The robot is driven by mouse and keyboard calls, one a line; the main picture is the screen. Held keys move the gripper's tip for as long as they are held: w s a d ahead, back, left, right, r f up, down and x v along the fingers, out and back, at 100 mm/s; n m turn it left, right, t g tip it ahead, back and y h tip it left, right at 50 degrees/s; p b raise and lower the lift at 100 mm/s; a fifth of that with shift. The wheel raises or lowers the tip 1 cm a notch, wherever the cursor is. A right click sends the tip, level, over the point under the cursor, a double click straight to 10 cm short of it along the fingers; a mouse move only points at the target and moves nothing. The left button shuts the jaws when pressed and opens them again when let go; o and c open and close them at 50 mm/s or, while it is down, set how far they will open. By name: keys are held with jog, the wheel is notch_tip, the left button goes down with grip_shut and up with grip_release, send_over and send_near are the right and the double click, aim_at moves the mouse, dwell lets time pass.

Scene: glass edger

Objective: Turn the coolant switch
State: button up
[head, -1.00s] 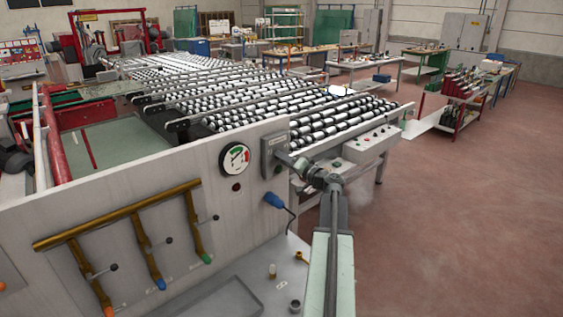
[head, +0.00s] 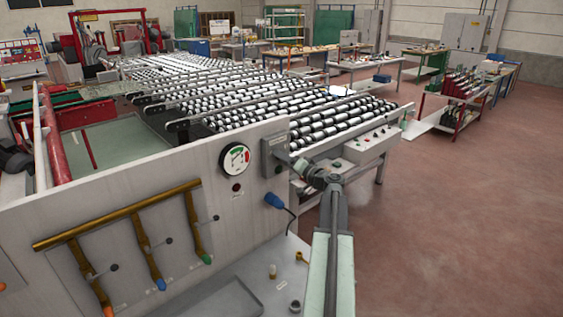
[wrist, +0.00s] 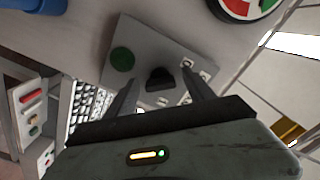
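The coolant switch looks to be the black knob (wrist: 160,78) on a grey box, beside a round green button (wrist: 122,59). In the head view the grey box (head: 273,143) is on the right end of the pale panel, and my gripper (head: 297,165) is close in front of its right side. In the wrist view my gripper (wrist: 160,88) is open, with one finger on each side of the knob. Gaps show between knob and fingers. I cannot tell how deep the fingertips reach. The knob is hidden in the head view.
A round gauge (head: 235,160) is left of the box, with a dark red button (head: 237,187) below it. A blue plug (head: 274,200) with a cable is under the box. Brass pipes with valves (head: 120,215) are at left. A roller table (head: 290,115) stands behind.

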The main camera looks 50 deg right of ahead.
jog(key=s, duration=0.7)
jog(key=shift+s+a, duration=0.3)
jog(key=shift+s, duration=0.05)
jog(key=shift+f, duration=0.1)
